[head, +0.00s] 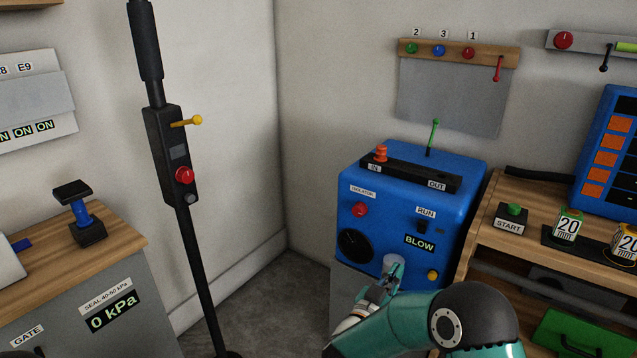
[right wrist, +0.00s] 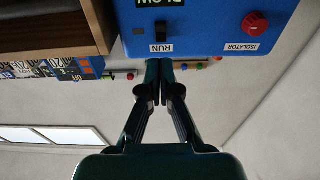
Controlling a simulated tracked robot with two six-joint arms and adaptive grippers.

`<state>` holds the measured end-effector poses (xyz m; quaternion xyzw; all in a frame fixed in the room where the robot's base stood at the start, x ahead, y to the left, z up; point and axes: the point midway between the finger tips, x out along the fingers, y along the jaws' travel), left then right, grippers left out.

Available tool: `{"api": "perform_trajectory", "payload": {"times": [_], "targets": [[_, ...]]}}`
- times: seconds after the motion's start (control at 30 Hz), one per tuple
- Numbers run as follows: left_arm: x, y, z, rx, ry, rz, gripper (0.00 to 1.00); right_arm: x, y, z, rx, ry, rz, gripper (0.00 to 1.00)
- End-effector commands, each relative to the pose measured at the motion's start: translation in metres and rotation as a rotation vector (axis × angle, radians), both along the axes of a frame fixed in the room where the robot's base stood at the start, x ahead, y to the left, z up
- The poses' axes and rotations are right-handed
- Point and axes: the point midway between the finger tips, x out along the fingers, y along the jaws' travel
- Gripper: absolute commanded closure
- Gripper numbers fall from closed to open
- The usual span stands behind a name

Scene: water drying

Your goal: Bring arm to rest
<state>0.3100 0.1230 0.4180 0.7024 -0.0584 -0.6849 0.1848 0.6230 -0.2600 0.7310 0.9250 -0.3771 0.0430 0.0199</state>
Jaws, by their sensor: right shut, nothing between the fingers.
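My right arm (head: 415,318) reaches in from the lower right of the head view. Its gripper (head: 381,288) is in front of the lower front of a blue machine (head: 458,200). In the right wrist view the picture is upside down and the two fingers of the right gripper (right wrist: 160,68) are together, with nothing between them. The machine's RUN switch (right wrist: 160,27) shows close beyond the fingertips there; I cannot tell whether they touch the machine. My left gripper is not in view.
The blue machine has a red isolator knob (head: 359,209), a black dial (head: 353,243) and a pale cylinder (head: 393,267) by the gripper. A wooden bench (head: 485,225) stands right. A black pole (head: 196,245) and grey cabinet (head: 130,295) stand left. Bare floor (head: 285,300) lies between.

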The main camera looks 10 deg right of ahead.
Motion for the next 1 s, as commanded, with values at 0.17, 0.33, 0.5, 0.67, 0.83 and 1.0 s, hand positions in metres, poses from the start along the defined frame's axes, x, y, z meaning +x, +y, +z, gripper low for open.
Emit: {"api": "perform_trajectory", "payload": {"times": [0.17,0.33,0.5,0.67,0.83,1.0], "targets": [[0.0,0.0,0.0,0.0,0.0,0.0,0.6,-0.012,-0.041,-0.029,-0.007,0.062,-0.066,1.0],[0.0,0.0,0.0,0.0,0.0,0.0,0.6,-0.036,-0.05,-0.129,0.088,0.327,0.122,1.0],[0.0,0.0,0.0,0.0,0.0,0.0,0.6,-0.091,0.002,-0.234,0.366,0.635,0.401,1.0],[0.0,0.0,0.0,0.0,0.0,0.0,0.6,-0.167,0.061,-0.29,0.623,0.904,0.591,1.0],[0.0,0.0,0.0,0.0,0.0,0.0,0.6,-0.241,0.108,-0.31,0.811,1.14,0.714,1.0],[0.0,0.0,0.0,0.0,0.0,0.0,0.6,-0.306,0.136,-0.312,0.971,1.357,0.762,1.0]]}}
